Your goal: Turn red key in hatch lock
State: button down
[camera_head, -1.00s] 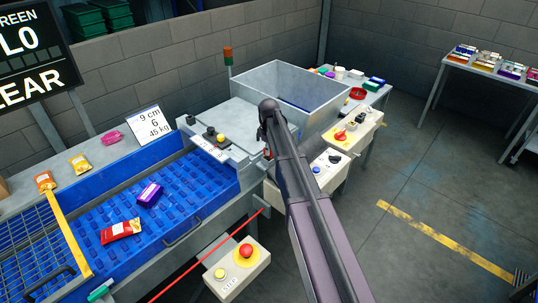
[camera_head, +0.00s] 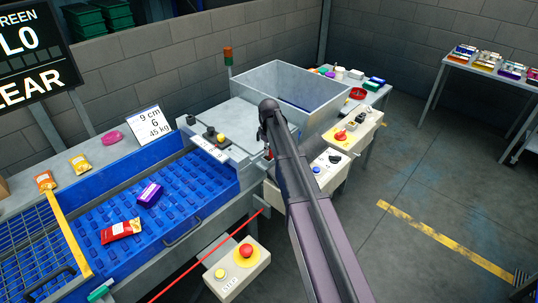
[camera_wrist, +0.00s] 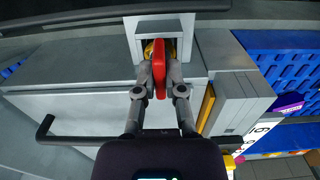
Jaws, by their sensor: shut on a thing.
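The red key (camera_wrist: 158,66) shows in the wrist view, standing in the hatch lock (camera_wrist: 148,49), a grey housing with a yellow part behind the key. My gripper (camera_wrist: 160,78) is shut on the red key, one finger on each side of it. In the head view my arm (camera_head: 290,170) reaches to the grey hatch machine and hides most of the gripper and lock. A dark handle (camera_wrist: 50,132) is on the grey hatch panel (camera_wrist: 85,105) below the lock in the wrist view.
A blue conveyor (camera_head: 185,185) with several food packets lies to the left. A control box with a red button (camera_head: 246,251) stands in front. A red-knob box (camera_head: 350,130) and a box with a blue button (camera_head: 325,170) are right of my arm. A grey bin (camera_head: 290,90) stands behind.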

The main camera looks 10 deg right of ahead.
jog(key=shift+m, duration=1.8)
jog(key=c, duration=0.8)
grip_release()
jog(key=shift+o, duration=0.2)
jog(key=shift+r, duration=0.1)
jog(key=shift+r+p, duration=3.45)
jog(key=shift+p, duration=0.1)
